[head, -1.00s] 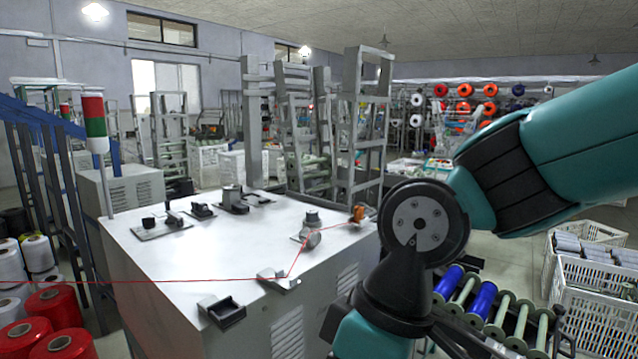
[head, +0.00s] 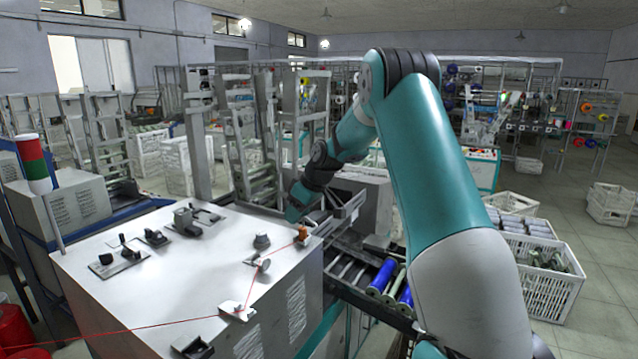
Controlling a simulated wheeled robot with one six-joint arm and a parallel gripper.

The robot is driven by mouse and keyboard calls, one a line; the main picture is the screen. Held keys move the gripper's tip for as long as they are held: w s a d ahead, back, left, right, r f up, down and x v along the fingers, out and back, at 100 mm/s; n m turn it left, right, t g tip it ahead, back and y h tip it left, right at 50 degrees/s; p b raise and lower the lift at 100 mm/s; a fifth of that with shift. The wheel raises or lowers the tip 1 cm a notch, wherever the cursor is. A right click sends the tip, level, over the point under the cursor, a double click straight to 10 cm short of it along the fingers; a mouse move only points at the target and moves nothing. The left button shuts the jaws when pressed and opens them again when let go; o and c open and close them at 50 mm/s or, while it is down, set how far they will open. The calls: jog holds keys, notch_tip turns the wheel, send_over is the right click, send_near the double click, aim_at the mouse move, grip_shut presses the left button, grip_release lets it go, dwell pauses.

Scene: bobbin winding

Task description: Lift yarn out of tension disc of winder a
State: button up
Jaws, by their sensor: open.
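The white-topped winder cabinet (head: 150,285) stands at the lower left of the head view. Red yarn (head: 150,328) comes in from the left to a small light bracket (head: 237,311) at the front edge. From there it turns up to a round grey tension disc (head: 263,265) and runs on to an orange piece (head: 302,233) at the right edge. The yarn appears to lie at the disc; its exact seat is too small to tell. My gripper (head: 352,204) shows small beyond the cabinet's right edge, open, apart from the yarn and disc.
A grey knob-like part (head: 262,242) stands just behind the disc. Several dark fittings sit along the top's left side. A red and green signal lamp (head: 33,165) rises at the left. Rollers with blue tubes (head: 382,277) and a white crate (head: 540,285) are at the right.

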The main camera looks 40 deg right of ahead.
jog(key=d+p, duration=0.1)
jog(key=d, duration=0.7)
jog(key=shift+m+h, duration=0.3)
jog(key=shift+h, duration=0.1)
jog(key=shift+b+x, duration=2.05)
jog(key=shift+x, duration=2.8)
jog(key=shift+s+a+f, duration=0.1)
jog(key=c, duration=0.7)
jog(key=shift+r+p, duration=1.3)
jog(key=shift+r, duration=1)
jog(key=shift+c, duration=0.2)
